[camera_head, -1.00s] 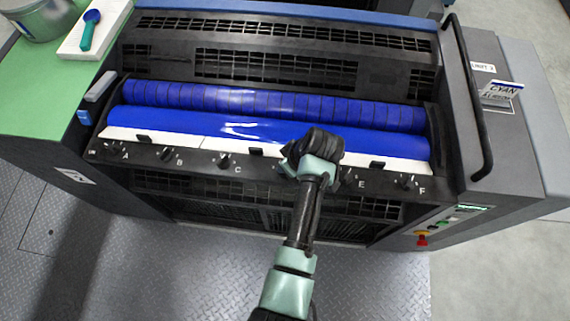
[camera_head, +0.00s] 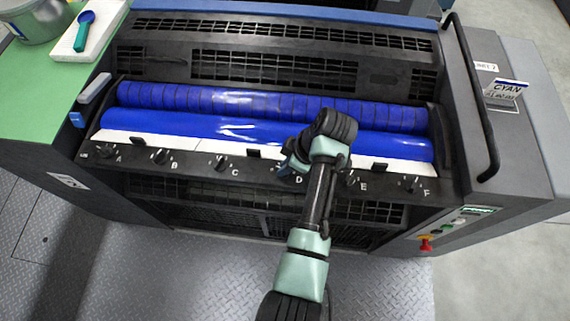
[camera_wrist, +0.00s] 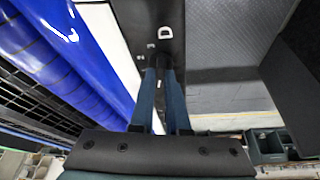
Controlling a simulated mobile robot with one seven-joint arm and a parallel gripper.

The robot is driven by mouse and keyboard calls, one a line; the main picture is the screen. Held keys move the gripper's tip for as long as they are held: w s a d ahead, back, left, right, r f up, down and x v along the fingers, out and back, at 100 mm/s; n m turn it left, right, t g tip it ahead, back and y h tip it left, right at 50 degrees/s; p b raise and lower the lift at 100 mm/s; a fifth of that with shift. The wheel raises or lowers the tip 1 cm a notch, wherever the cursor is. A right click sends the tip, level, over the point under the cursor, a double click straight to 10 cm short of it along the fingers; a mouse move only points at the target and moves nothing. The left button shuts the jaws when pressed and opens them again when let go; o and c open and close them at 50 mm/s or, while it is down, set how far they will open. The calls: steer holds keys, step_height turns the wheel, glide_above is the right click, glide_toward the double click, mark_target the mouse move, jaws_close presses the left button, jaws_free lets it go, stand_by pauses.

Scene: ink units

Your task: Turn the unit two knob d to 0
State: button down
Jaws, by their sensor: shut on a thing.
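Knob D sits in the row of black knobs on the dark front rail of the unit, left of knob E (camera_head: 351,178). In the wrist view knob D (camera_wrist: 160,60) is a dark shape between the fingertips, just below the white letter D. My gripper (camera_head: 290,168) is at this knob, and in the wrist view my gripper (camera_wrist: 160,72) has its two blue fingers closed on it. The fingers and wrist hide most of the knob, so its pointer cannot be read. The unit carries a CYAN sign (camera_head: 505,88).
Knobs A (camera_head: 104,151), B (camera_head: 160,156), C (camera_head: 221,164) and F (camera_head: 411,184) share the rail (camera_head: 190,168). Blue rollers (camera_head: 200,125) lie just behind. A black handle bar (camera_head: 472,100) stands at right. The metal floor (camera_head: 150,265) in front is clear.

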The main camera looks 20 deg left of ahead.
steer(key=c, duration=0.9)
jaws_free()
steer(key=v, duration=1.3)
